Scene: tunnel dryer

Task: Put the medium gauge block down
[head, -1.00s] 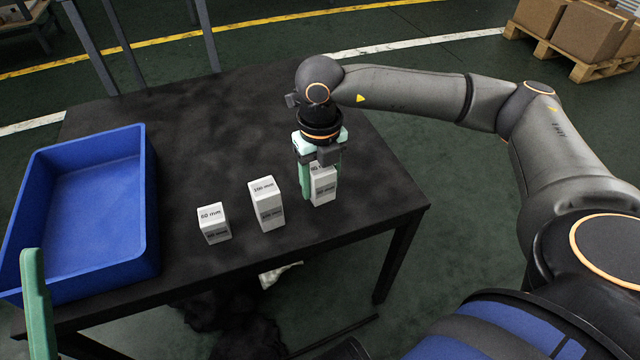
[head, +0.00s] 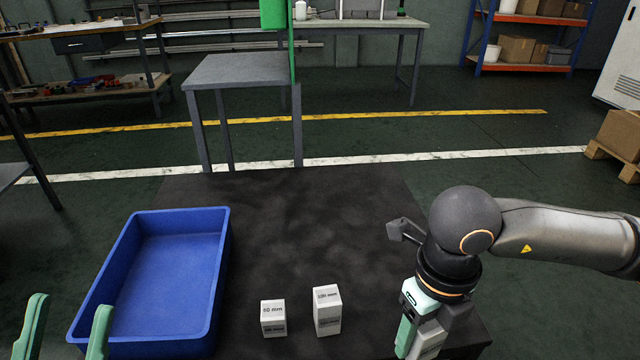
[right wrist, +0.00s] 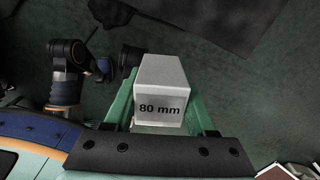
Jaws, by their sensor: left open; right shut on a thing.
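The medium gauge block, a pale block marked "80 mm" (right wrist: 160,105), sits between the green fingers of my right gripper (right wrist: 158,112). In the head view my right gripper (head: 415,335) is shut on it at the right side of the black table, and the block (head: 429,343) is partly hidden and cut by the bottom edge. The 60 mm block (head: 273,318) and the taller 100 mm block (head: 327,310) stand upright on the table (head: 290,215) to its left. My left gripper (head: 66,330) is open and empty at the bottom left, beside the blue bin.
An empty blue bin (head: 222,275) stands on the left of the table. The table behind the two standing blocks is clear. A grey table (head: 240,70) stands beyond it. Boxes on a pallet (head: 610,160) are at the far right.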

